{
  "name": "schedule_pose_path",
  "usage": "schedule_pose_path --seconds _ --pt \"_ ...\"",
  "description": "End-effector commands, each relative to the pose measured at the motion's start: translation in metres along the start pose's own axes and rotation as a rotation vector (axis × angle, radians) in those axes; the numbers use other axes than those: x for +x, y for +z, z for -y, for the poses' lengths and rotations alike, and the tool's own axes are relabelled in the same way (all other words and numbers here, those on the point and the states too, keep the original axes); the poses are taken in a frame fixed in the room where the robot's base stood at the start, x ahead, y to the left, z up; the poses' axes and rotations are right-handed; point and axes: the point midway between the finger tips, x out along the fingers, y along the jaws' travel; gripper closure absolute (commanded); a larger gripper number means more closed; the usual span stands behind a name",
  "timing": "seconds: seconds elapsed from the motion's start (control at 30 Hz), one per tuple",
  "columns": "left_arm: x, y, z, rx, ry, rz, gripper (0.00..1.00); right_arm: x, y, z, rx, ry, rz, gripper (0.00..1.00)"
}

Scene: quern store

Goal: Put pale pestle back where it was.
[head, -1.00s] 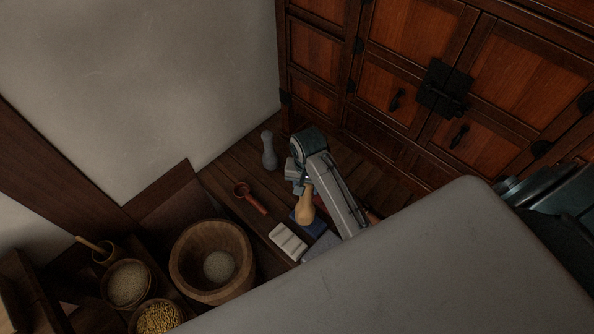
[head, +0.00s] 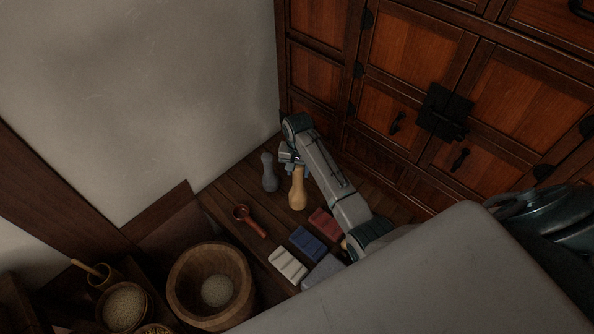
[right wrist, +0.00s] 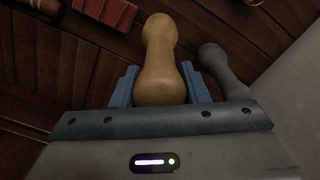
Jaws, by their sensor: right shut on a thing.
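The pale pestle (head: 298,191) is tan, with a rounded end and a narrower waist. My right gripper (head: 293,167) is shut on it and holds it roughly upright, right of a grey pestle (head: 269,172). In the right wrist view the pale pestle (right wrist: 161,60) sits between the blue fingers of my right gripper (right wrist: 160,88), and the grey pestle (right wrist: 222,68) is beside it. I cannot tell whether the pale pestle's lower end touches the boards. My left gripper is out of view.
Grooved blocks lie in front: white (head: 288,263), blue (head: 308,243) and red (head: 325,223). A red-brown ladle (head: 250,221) lies left of them. A large wooden bowl (head: 181,287) stands front left. The wooden cabinet (head: 410,75) rises behind. A red block (right wrist: 107,12) also shows in the right wrist view.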

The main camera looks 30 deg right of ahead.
Motion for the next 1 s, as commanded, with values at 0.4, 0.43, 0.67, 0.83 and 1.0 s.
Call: schedule_pose_path --seconds 0.4,0.43,0.67,0.83,1.0 --pt "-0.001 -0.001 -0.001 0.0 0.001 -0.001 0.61 0.006 -0.02 0.007 0.0 -0.001 0.0 0.91" --pt "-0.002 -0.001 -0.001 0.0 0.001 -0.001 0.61 0.009 -0.02 0.007 0.0 0.0 0.001 0.91" --pt "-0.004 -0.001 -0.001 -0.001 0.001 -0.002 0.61 0.031 -0.02 0.007 0.0 -0.001 -0.001 0.91" --pt "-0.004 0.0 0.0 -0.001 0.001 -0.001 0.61 0.036 -0.02 0.007 0.0 -0.002 -0.002 0.91" --pt "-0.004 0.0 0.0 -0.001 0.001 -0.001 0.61 0.036 -0.02 0.007 0.0 -0.002 -0.002 0.91"
